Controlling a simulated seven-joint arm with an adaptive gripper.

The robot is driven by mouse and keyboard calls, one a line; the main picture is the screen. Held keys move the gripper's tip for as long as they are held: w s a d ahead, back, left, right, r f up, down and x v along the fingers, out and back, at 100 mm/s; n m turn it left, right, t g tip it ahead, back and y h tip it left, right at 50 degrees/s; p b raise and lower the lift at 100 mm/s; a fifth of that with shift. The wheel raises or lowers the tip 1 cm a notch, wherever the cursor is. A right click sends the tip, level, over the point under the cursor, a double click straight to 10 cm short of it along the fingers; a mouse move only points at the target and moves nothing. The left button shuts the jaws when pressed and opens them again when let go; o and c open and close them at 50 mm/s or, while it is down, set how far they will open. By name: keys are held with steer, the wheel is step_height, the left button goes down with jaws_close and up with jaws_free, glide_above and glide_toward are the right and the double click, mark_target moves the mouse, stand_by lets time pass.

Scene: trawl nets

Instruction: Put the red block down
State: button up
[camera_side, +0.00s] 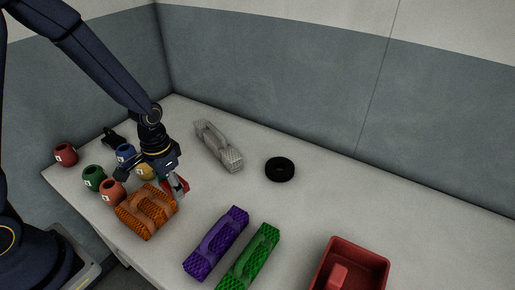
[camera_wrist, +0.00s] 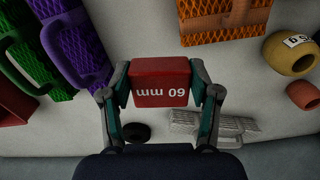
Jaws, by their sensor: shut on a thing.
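The red block (camera_wrist: 160,82) shows in the wrist view with white lettering, upside down, that reads "60 mm". My gripper (camera_wrist: 161,90) is shut on it, one finger against each side. In the side view my gripper (camera_side: 172,182) is near the left part of the table, just right of the orange netting piece. Only a small part of the red block (camera_side: 181,187) shows there. I cannot tell whether the block touches the table.
An orange netting piece (camera_side: 147,211) and several numbered pots (camera_side: 93,178) crowd the left. A grey netting piece (camera_side: 218,147) and a black ring (camera_side: 280,169) lie behind. Purple (camera_side: 216,244) and green (camera_side: 249,257) pieces and a red bin (camera_side: 378,262) stand in front. Mid-table is clear.

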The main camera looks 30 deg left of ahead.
steer(key=shift+s+r, duration=0.15)
steer(key=shift+s, duration=0.2)
steer(key=shift+w+r+n, duration=0.1)
steer(key=shift+r+n, duration=0.05)
steer(key=shift+n, duration=0.45)
steer(key=shift+w+d+r+n, duration=0.2)
steer(key=shift+w+d+n, duration=0.65)
steer(key=shift+d, duration=0.25)
steer(key=w+d, duration=0.2)
steer(key=d, duration=0.3)
steer(key=m, duration=0.1)
glide_above(269, 216)
steer(key=f, duration=0.9)
steer(key=shift+s+a+f, duration=0.15)
steer(key=shift+s, duration=0.2)
steer(key=shift+w+f, duration=0.3)
steer(key=shift+f, duration=0.05)
steer(key=shift+w+f, duration=0.15)
steer(key=shift+f, duration=1.55)
